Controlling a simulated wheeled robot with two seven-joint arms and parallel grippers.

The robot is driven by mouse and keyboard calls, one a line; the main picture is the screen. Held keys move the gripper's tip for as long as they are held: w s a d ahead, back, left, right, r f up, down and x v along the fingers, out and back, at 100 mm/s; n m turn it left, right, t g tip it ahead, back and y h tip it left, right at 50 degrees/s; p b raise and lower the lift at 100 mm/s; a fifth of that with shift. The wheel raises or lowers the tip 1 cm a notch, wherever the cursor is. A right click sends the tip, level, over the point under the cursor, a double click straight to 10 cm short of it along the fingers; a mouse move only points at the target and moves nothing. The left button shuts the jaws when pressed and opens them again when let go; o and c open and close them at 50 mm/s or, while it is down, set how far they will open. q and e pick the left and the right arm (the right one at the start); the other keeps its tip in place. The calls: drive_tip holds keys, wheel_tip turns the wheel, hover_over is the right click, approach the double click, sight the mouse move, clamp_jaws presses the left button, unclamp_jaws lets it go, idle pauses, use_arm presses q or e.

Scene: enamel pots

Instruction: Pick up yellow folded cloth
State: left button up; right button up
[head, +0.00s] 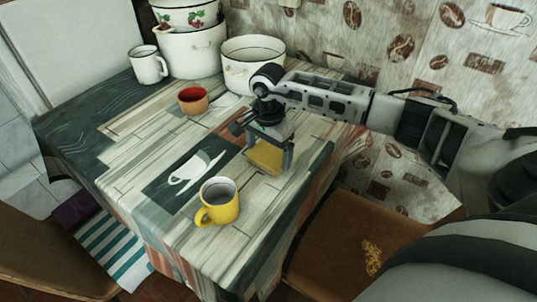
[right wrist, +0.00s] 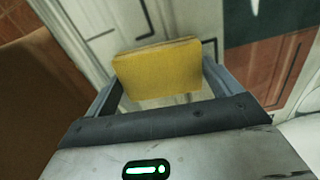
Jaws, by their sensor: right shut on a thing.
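The yellow folded cloth (head: 265,156) is at the right part of the table, under my right gripper (head: 269,160). In the right wrist view the cloth (right wrist: 158,70) sits between the two fingers of my right gripper (right wrist: 160,82), which is shut on it. I cannot tell for sure whether the cloth is touching the tabletop or just above it. My left gripper is in neither view.
On the table (head: 120,160), a yellow mug (head: 219,203) stands near the front and a small red-orange cup (head: 193,101) farther back. White enamel pots (head: 190,52) (head: 239,66) and a white mug (head: 147,66) stand at the back. A brown chair (head: 345,245) is at the right.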

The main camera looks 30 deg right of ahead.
sight(267, 156)
drive_tip(key=shift+r, duration=0.1)
drive_tip(key=shift+r, duration=0.2)
drive_tip(key=r, duration=0.3)
drive_tip(key=shift+s+a+r, duration=0.15)
drive_tip(key=shift+a, duration=0.15)
drive_tip(key=s+a+r+b, duration=0.1)
drive_tip(key=s+a+r, duration=0.7)
drive_tip(key=a+r, duration=0.1)
drive_tip(key=shift+s+a, duration=0.3)
drive_tip(key=shift+a, duration=0.35)
